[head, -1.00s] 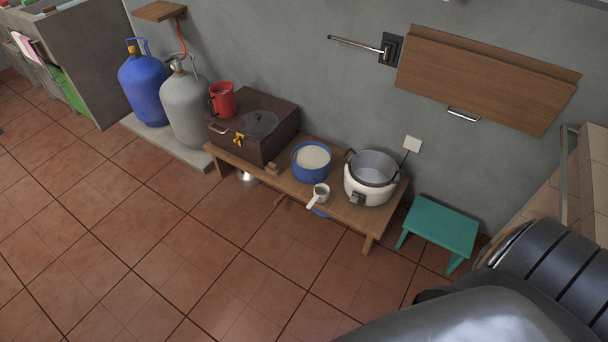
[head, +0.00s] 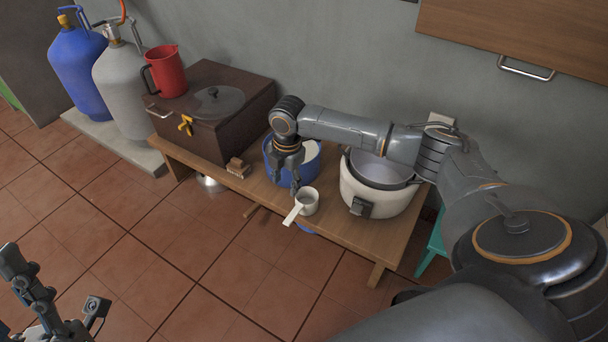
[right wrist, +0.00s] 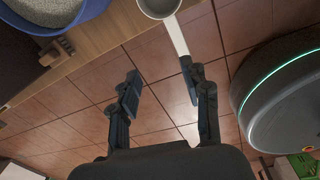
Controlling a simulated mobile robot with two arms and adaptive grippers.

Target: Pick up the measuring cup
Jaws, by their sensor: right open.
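The measuring cup, a small white cup (head: 308,203) with a long flat handle, stands at the front edge of the low wooden bench, its handle jutting over the edge. In the right wrist view the cup (right wrist: 158,7) is at the top, its handle running down towards the right-hand finger. My right gripper (head: 286,187) is open, pointing down just left of and behind the cup in the head view. It also shows in the right wrist view (right wrist: 160,86), with nothing between its fingers; contact with the handle is unclear. My left gripper (head: 55,281) is open and empty at lower left.
A blue pot (head: 311,171) of pale grain is partly hidden behind my right gripper. A white rice cooker (head: 375,207) stands right of the cup. A brown box (head: 235,139), a red jug (head: 164,71) and a small brush (head: 238,168) are to the left. The floor in front is clear.

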